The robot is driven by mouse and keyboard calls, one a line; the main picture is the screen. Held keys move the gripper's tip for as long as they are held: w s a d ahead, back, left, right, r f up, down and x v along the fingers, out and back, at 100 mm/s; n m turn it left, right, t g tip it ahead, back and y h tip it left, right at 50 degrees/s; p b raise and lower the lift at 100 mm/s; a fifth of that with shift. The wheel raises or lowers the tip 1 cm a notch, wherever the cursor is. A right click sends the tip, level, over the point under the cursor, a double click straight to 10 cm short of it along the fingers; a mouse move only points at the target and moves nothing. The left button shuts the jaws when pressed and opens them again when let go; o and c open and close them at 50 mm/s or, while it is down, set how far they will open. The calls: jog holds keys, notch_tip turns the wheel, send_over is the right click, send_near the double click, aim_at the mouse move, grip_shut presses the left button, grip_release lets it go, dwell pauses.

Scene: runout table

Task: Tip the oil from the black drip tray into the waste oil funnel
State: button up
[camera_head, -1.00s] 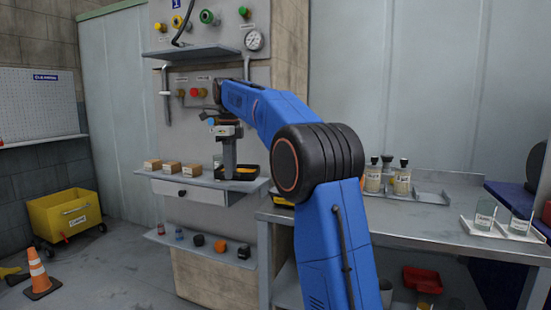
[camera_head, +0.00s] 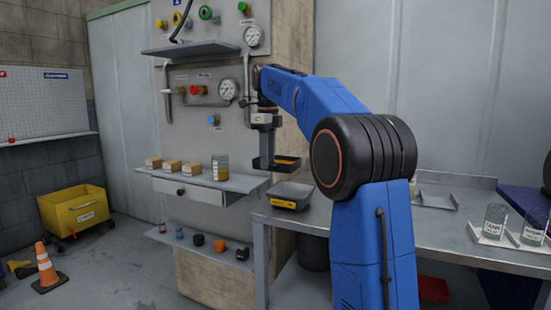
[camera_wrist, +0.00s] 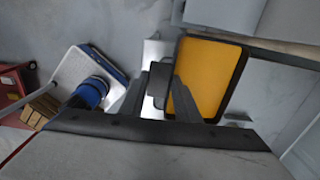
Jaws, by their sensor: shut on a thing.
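The black drip tray (camera_head: 257,166) is off the shelf, with amber oil in it, and looks about level. It also shows in the wrist view (camera_wrist: 241,70), its floor covered in yellow-orange oil. My gripper (camera_head: 266,152) points down and is shut on the tray's edge; its fingers (camera_wrist: 168,92) meet the tray's side in the wrist view.
The wall shelf (camera_head: 205,181) holds several small boxes and a glass beaker (camera_head: 220,167) with amber liquid. Gauges and valves are on the panel behind. The bench (camera_head: 440,238) carries a metal tray and glass beakers (camera_head: 495,219) at the right. My arm hides part of the bench.

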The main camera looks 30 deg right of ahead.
aim_at(274, 164)
jog(key=shift+s+d+t+y, duration=0.4)
jog(key=shift+t+y, duration=0.3)
jog(key=shift+t, duration=0.2)
jog(key=t+y, duration=0.2)
jog(key=s+t+y, duration=0.1)
jog(key=shift+d+f+t, duration=0.1)
jog(key=shift+d+t, duration=0.3)
jog(key=t+y, duration=0.1)
jog(key=s+d+t+y, duration=0.1)
jog(key=shift+s+f+t, duration=0.1)
jog(key=shift+f+t, duration=0.15)
jog(key=shift+t, duration=0.05)
jog(key=shift+s+d+f+t+y, duration=0.1)
jog(key=shift+s+d+t+y, duration=0.2)
jog(key=shift+t+y, duration=0.4)
jog(key=shift+s+d+f+t+y, duration=0.15)
jog(key=shift+s+t+y, duration=0.3)
jog(key=shift+t, duration=0.35)
jog(key=shift+r, duration=0.1)
jog(key=shift+w+a, duration=0.1)
dwell(1.9)
